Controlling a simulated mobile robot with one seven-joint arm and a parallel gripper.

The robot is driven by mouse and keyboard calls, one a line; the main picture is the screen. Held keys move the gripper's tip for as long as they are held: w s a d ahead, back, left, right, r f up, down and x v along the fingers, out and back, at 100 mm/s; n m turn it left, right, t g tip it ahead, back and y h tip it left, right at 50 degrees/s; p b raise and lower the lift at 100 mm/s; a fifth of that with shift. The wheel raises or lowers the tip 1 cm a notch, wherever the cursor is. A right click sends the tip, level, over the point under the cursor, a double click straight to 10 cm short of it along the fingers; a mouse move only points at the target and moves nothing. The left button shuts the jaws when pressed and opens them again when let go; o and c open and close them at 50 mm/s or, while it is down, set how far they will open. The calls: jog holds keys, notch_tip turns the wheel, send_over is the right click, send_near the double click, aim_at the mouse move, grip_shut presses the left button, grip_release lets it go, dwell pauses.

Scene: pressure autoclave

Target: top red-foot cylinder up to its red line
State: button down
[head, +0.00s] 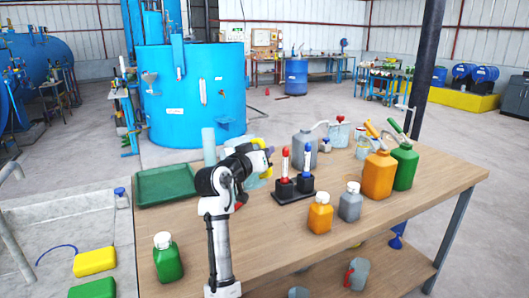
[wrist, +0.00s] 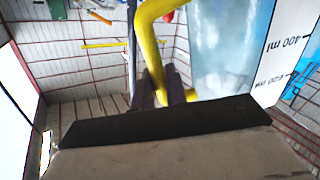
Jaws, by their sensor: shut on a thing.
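My gripper (head: 262,158) is shut on the yellow handle (wrist: 150,45) of a clear jug (wrist: 222,45). The wrist view shows the jug's body with printed marks of 400 ml and 600 ml. In the head view the pale jug (head: 257,181) is partly hidden by my wrist, and I cannot tell whether it touches the table. A pale clear cylinder (head: 208,147) stands upright behind my arm; its foot is hidden. A small red part (head: 239,206) shows just right of my forearm and may be the red foot. The red line and liquid level cannot be made out.
The wooden table (head: 400,215) carries a green tray (head: 165,185) at the left. Right of my gripper stand a black rack (head: 296,190) with red and blue-marked items, a grey jug (head: 304,150), and orange (head: 320,214) and grey (head: 350,204) bottles. The front middle is clear.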

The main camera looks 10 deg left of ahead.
aim_at(262, 140)
jog(key=shift+w+a+r+n+p, duration=0.1)
jog(key=shift+r+n+p, duration=0.2)
jog(key=shift+r+p, duration=0.55)
jog(key=shift+w+a+r+n+p, duration=0.1)
jog(key=shift+r+n+p, duration=0.2)
jog(key=shift+r+p, duration=0.5)
jog(key=shift+p, duration=0.6)
jog(key=shift+w+a+r+n+g+p, duration=0.2)
jog(key=shift+r+n+p, duration=0.4)
jog(key=shift+p, duration=0.7)
jog(key=shift+w+a+r+n+g+p, duration=0.1)
jog(key=shift+a+r+n+g+p, duration=0.25)
jog(key=shift+n+p, duration=0.7)
jog(key=shift+w+a+r+p, duration=0.15)
jog(key=shift+r+p, duration=0.25)
jog(key=shift+p, duration=0.6)
jog(key=shift+w+a+r+n+g+h, duration=0.2)
jog(key=shift+w+a+r+n, duration=0.2)
jog(key=shift+a+r+n, duration=0.3)
jog(key=shift+w+a+r+n+g+h, duration=0.2)
jog(key=shift+w+a+r+n, duration=0.25)
jog(key=shift+n, duration=0.4)
jog(key=shift+w+a+r+n+g+h, duration=0.2)
jog(key=shift+w+a+r+n, duration=0.1)
jog(key=shift+a+r+n, duration=0.45)
jog(key=shift+w+a+r+n, duration=0.45)
jog(key=shift+w+a+n, duration=0.15)
jog(key=shift+a+n, duration=0.2)
